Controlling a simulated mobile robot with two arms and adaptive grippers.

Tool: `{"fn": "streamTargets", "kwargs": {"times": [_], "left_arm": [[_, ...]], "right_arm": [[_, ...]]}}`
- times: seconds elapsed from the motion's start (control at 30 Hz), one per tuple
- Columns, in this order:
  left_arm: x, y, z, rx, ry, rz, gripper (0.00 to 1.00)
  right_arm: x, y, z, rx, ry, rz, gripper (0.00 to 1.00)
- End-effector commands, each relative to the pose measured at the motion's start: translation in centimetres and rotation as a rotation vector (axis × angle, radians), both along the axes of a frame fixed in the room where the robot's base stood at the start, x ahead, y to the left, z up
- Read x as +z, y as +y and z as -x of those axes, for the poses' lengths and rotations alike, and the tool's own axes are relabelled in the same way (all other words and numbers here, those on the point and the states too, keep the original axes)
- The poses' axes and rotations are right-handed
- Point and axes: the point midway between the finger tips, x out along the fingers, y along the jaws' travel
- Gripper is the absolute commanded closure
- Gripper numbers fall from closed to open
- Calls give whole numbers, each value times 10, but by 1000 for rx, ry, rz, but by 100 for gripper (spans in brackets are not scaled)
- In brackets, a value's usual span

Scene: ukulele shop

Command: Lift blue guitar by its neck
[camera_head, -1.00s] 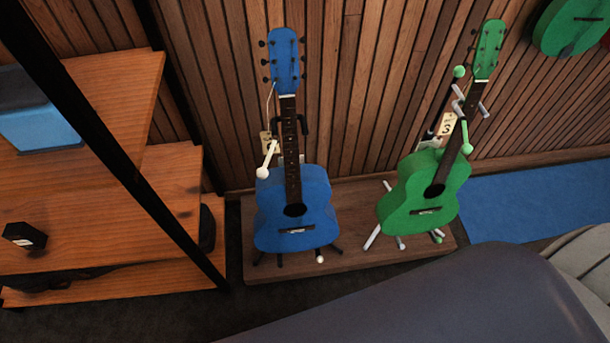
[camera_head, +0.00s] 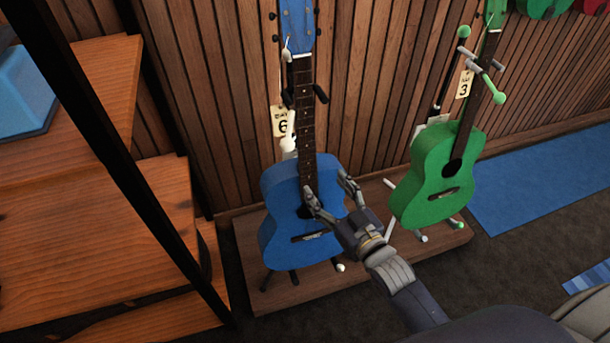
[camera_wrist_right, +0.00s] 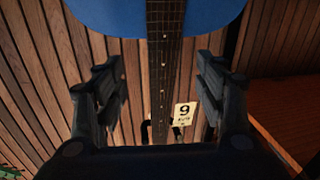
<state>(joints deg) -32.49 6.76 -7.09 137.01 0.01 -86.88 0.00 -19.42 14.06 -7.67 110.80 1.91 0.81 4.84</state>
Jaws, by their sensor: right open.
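The blue guitar (camera_head: 280,205) stands upright on a stand on a low wooden platform, its dark neck (camera_head: 306,120) rising to a blue headstock (camera_head: 297,22). My right gripper (camera_head: 328,188) is open in front of the guitar's body in the head view. In the right wrist view the neck (camera_wrist_right: 165,60) runs between the two spread fingers (camera_wrist_right: 155,95), with clear gaps on both sides. The blue body (camera_wrist_right: 110,18) shows at the top of that view. My left gripper is not in view.
A green guitar (camera_head: 430,180) stands to the right on the same platform (camera_head: 300,287). A wooden shelf (camera_head: 110,240) with a black post (camera_head: 120,170) is at the left. A price tag (camera_head: 283,121) hangs beside the neck. The slatted wall is behind.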

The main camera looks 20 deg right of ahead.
Motion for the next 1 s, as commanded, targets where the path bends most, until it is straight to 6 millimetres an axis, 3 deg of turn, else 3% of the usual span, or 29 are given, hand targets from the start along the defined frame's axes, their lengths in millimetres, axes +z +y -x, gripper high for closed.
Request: {"fn": "streamTargets", "kwargs": {"times": [0.2,0.33,0.47,0.7,1.0], "left_arm": [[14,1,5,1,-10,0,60],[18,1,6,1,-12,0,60],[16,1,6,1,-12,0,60],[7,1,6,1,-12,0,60],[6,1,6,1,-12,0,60]], "right_arm": [[0,8,-34,0,-2,-1,36],[0,10,-44,0,1,-1,36],[1,13,-53,0,-1,-1,36],[2,23,-86,0,0,-1,36],[3,25,-96,0,2,-1,36]]}}
